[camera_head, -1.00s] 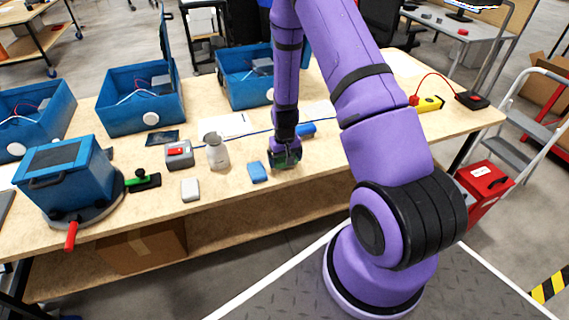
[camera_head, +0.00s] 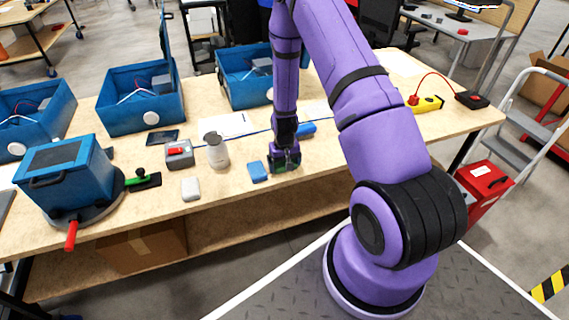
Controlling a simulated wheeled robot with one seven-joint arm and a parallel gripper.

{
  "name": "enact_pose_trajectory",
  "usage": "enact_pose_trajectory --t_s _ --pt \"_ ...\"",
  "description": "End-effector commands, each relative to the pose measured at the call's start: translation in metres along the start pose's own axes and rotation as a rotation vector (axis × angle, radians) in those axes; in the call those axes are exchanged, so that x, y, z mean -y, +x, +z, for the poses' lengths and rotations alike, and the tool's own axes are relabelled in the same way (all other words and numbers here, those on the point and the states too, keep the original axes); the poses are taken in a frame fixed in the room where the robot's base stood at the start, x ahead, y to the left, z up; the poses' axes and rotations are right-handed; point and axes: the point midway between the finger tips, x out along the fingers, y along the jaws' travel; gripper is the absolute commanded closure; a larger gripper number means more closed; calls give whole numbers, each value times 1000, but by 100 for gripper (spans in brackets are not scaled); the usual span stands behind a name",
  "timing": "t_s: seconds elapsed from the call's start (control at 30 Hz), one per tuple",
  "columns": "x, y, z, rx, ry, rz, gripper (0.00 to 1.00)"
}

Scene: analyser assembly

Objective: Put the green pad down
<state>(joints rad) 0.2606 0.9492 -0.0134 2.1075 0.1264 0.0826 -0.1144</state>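My gripper (camera_head: 285,167) points down near the front edge of the wooden table, right of centre. The green pad (camera_head: 286,162) is between its fingers, and the fingers hide much of it. The gripper looks shut on the pad. The pad is at or very close to the table top; I cannot tell whether it touches. A blue pad (camera_head: 258,171) lies on the table just left of the gripper. A white pad (camera_head: 191,189) lies further left.
A grey-white canister (camera_head: 216,152) and a grey box with a red switch (camera_head: 180,155) stand left. A blue cylinder (camera_head: 305,129) lies behind the gripper. Open blue housings (camera_head: 141,105) line the back.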

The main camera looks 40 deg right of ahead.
Motion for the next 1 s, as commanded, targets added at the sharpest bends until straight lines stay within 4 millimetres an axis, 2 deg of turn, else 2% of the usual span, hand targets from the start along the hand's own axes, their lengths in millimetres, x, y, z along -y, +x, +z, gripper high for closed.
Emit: enact_pose_trajectory --t_s 0.17,0.5,0.7,1.0 --pt "0 -16 2 3 0 0 0" --pt "1 -76 0 0 -1 0 0" --pt "0 -106 0 0 0 0 0" --pt "2 -131 1 -3 -2 -1 0"
